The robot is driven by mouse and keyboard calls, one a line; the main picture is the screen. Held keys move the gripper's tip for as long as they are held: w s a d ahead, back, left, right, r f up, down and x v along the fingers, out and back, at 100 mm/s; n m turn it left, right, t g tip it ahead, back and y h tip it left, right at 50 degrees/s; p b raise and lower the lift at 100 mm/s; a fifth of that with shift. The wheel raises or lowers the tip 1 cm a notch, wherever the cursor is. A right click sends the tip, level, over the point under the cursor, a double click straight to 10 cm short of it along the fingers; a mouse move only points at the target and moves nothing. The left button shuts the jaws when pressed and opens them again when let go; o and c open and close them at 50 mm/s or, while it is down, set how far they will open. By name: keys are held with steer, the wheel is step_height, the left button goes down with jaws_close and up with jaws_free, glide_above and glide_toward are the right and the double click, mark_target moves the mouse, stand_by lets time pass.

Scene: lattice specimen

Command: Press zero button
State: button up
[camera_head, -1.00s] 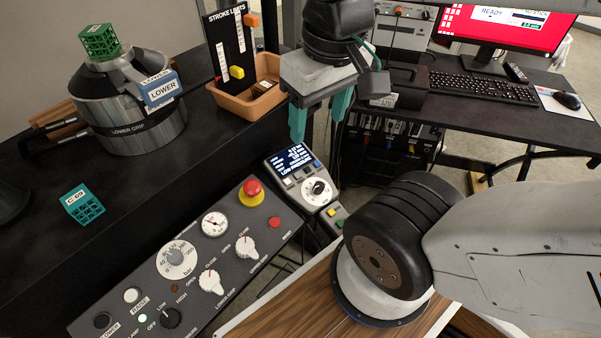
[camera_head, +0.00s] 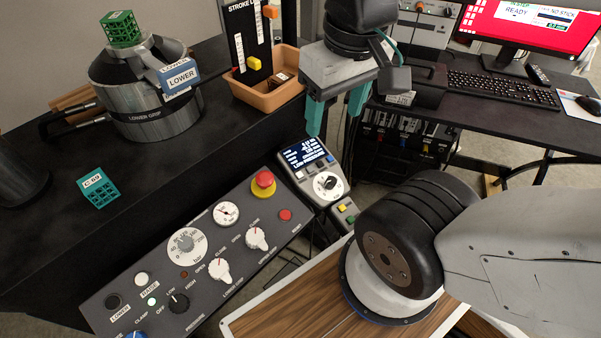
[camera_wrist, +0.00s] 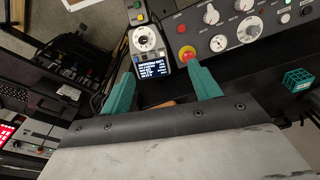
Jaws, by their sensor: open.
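A grey control unit (camera_head: 312,172) with a lit dark screen (camera_head: 306,153), a white dial and small buttons stands beside the large control panel. In the wrist view its screen (camera_wrist: 151,68) shows between my finger tips. A row of small buttons (camera_head: 312,167), one of them blue, lies between screen and dial; their labels are too small to read, so I cannot tell which is the zero button. My gripper (camera_head: 334,120) is open and empty, with its teal fingers pointing down above and behind the unit, apart from it. The wrist view also shows the gripper (camera_wrist: 160,78).
The large panel (camera_head: 150,255) has a red mushroom button (camera_head: 263,184), dials and knobs. A yellow and a green button (camera_head: 345,208) sit below the unit. A tan bin (camera_head: 268,98), a steel grip cylinder (camera_head: 150,90) and a teal lattice block (camera_head: 99,187) are on the black bench.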

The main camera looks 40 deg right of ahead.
jaws_close()
stand_by(0.3)
stand_by(1.6)
